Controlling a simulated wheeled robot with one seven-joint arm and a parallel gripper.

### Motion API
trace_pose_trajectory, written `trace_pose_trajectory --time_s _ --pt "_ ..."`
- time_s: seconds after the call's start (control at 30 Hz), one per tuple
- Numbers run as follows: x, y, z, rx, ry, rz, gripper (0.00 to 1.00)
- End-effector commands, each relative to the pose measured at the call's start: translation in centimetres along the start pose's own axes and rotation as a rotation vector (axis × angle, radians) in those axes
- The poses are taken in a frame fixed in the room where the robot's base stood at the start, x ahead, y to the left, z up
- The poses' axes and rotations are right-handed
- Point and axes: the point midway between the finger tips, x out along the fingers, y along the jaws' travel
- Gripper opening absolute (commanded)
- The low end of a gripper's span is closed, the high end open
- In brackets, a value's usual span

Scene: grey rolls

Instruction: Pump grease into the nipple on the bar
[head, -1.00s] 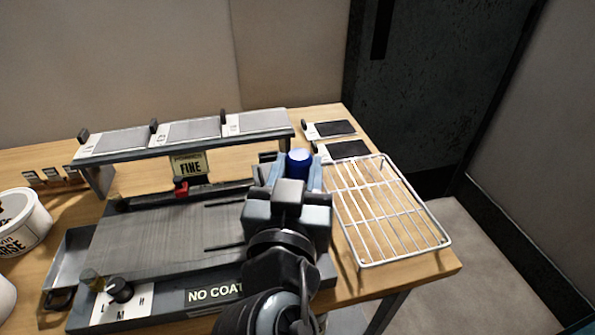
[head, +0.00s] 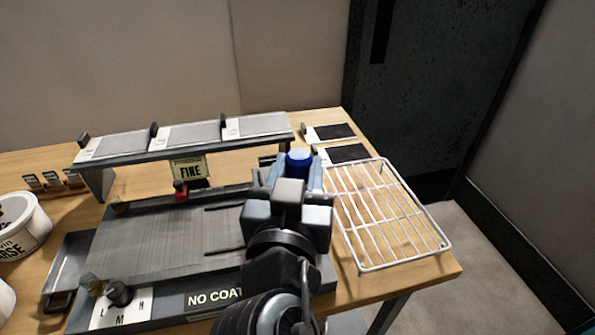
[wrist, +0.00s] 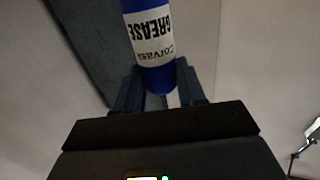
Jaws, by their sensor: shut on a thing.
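My gripper (head: 299,175) is shut on a blue grease tube (head: 299,158), seen from behind in the head view with only its top showing. In the wrist view the tube (wrist: 150,45) stands between the fingers (wrist: 155,92), its white GREASE label upside down. A dark bar (head: 215,196) runs along the back of the grey machine bed, left of my gripper. A small red part (head: 181,191) sits on it below the FINE sign; I cannot tell whether this is the nipple. The tube's far end is hidden, and I cannot tell whether it touches anything.
The machine bed (head: 150,235) carries a dial (head: 119,292) and a NO COAT label. A raised shelf (head: 185,142) with several plates stands behind. A wire rack (head: 390,215) lies close on the right, with dark cards (head: 330,132) behind it. A white tub (head: 20,225) is at left.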

Motion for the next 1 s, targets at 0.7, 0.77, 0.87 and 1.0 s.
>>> trace_pose_trajectory --time_s 0.7,0.77,0.87,1.0 --pt "0.0 0.0 0.36 0.0 0.002 0.0 0.09" --pt "0.0 0.0 0.41 0.0 0.002 0.0 0.09" --pt "0.0 0.01 0.5 0.0 0.002 0.0 0.09" --pt "0.0 0.01 0.63 0.0 0.002 0.0 0.09"
